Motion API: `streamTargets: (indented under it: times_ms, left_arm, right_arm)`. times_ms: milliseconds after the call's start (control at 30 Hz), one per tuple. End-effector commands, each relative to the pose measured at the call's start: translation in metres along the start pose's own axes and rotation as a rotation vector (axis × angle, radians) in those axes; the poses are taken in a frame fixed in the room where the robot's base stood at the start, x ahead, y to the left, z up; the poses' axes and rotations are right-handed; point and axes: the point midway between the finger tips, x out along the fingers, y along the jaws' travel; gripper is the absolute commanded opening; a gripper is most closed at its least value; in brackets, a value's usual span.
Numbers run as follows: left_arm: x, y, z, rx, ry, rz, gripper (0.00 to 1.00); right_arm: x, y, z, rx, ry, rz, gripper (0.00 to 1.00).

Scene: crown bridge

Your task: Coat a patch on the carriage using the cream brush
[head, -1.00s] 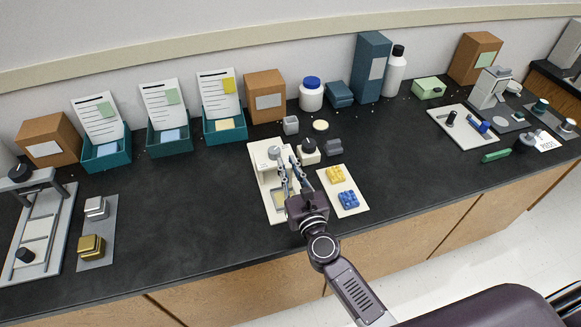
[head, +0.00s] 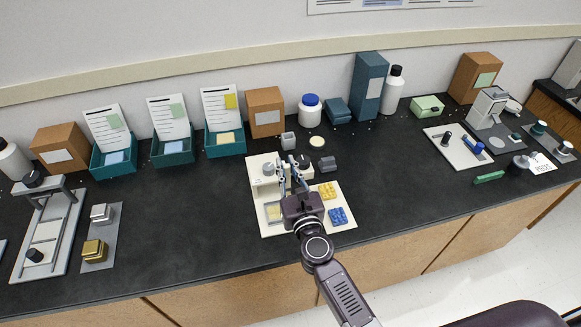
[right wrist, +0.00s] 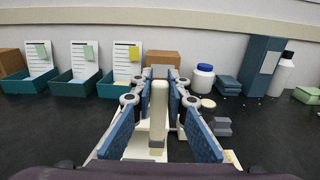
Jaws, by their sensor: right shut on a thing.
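My right gripper (head: 291,172) is over the cream fixture (head: 261,228) in the middle of the counter. In the right wrist view its blue-padded fingers (right wrist: 158,98) are closed around an upright cream handle (right wrist: 158,108), which looks like the cream brush. The brush's lower end is hard to make out, so I cannot tell whether it touches anything. I cannot tell for sure which part is the carriage. My left gripper is not in view.
Yellow (head: 327,190) and blue (head: 338,215) studded blocks lie right of the gripper. A grey block (head: 327,164) and a round cream disc (head: 317,142) are behind. Teal bins (head: 172,152) and a white jar (head: 310,113) line the wall.

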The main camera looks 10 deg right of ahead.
Motion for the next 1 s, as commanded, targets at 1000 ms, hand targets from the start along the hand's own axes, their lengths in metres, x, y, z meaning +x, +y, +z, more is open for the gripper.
streamTargets:
  times_ms: [1000]
  left_arm:
    - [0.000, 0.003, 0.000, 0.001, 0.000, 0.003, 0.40]
  right_arm:
    - [-0.025, -0.007, -0.001, -0.006, 0.004, -0.013, 0.00]
